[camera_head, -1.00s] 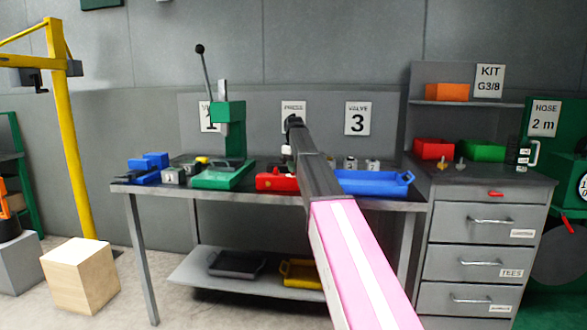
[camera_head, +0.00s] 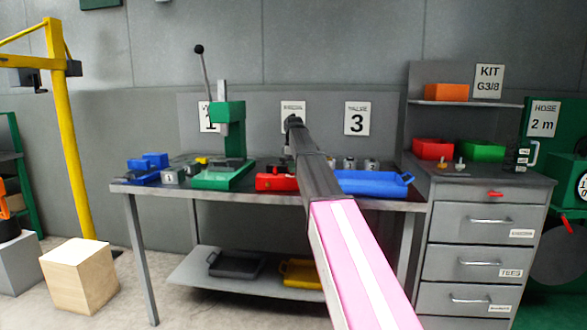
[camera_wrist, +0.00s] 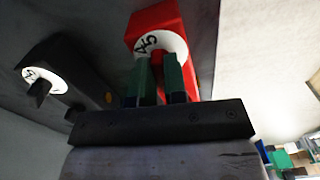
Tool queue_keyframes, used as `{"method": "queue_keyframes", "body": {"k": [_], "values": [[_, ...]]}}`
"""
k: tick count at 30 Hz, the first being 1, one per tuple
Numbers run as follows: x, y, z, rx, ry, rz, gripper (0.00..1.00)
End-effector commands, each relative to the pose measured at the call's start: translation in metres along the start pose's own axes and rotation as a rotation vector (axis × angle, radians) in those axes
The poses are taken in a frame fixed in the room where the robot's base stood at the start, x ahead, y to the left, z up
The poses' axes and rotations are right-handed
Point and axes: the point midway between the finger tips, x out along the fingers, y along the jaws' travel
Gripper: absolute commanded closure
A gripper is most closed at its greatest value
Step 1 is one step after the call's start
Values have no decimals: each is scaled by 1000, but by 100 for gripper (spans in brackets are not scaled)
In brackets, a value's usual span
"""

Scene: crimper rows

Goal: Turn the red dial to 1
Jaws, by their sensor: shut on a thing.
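The red dial shows in the wrist view as a red housing (camera_wrist: 150,22) with a white round face (camera_wrist: 173,44) bearing dark digits, of which a 4 and a 5 can be read. My gripper (camera_wrist: 159,66) has its two green fingers closed in front of this face, shut on the dial's knob. The fingers hide the knob and the lower part of the face, so its setting cannot be read. In the head view my arm hides the gripper. A red item (camera_head: 277,183) lies on the bench beside my arm there; I cannot tell if it is the dial.
A black housing with a white dial (camera_wrist: 42,80) and dark knob stands left of the red one. The bench (camera_head: 205,193) also carries a green press (camera_head: 228,140), blue parts (camera_head: 147,168) and a blue tray (camera_head: 375,183). A drawer cabinet (camera_head: 480,220) stands to the right.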

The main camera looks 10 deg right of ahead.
Motion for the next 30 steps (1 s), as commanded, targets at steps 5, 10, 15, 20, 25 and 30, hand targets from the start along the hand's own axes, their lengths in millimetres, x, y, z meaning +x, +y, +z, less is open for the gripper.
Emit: {"method": "queue_keyframes", "body": {"k": [5, 10, 15, 20, 25, 30], "values": [[0, 0, 0, -3, 0, -1, 100], [0, 0, 0, -3, 0, -1, 100], [0, 0, 0, -2, 0, -1, 62], [0, 0, 0, -1, 0, 0, 62], [-10, 0, 0, -1, 0, 0, 62], [-37, 1, -1, -1, 1, 2, 62]]}}
